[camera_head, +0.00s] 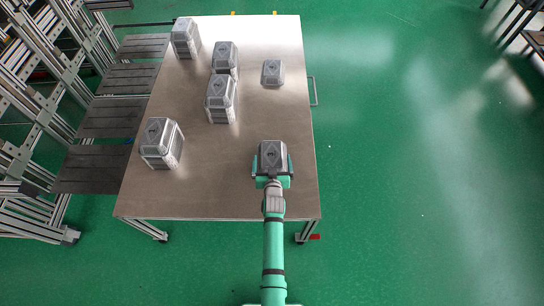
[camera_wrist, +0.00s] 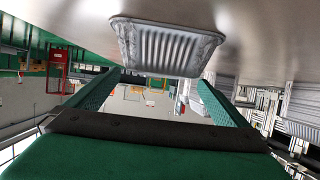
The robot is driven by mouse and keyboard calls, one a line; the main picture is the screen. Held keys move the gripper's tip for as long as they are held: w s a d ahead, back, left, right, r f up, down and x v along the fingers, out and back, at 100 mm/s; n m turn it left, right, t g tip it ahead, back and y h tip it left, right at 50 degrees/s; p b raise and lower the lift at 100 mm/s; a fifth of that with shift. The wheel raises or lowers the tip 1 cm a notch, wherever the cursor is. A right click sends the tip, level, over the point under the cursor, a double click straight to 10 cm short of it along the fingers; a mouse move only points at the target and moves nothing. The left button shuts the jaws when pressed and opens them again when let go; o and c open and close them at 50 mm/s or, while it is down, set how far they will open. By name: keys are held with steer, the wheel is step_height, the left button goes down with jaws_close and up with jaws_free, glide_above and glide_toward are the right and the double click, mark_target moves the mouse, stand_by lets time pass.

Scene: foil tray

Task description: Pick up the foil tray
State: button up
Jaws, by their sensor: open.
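A grey foil tray (camera_head: 272,154) with a diamond mark on top sits near the front right of the table. In the wrist view, the foil tray (camera_wrist: 166,47) shows a ribbed silver face and a rim, at top centre. My gripper (camera_head: 272,165) is at the near side of this tray, with its green fingers open, one to each side. In the wrist view, my gripper (camera_wrist: 160,78) shows its fingers spread, with the tips near the tray's lower edge in the picture. I cannot tell whether either finger touches it.
Several similar grey foil pieces stand on the metal table (camera_head: 215,180), one near the front left (camera_head: 162,143) and a low one (camera_head: 272,72) farther back. A shelf frame (camera_head: 60,100) stands left of the table. The table between my gripper and the low piece is clear.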

mark_target(272, 155)
steer(key=shift+x, duration=2.25)
steer(key=shift+c, duration=0.3)
steer(key=c, duration=0.9)
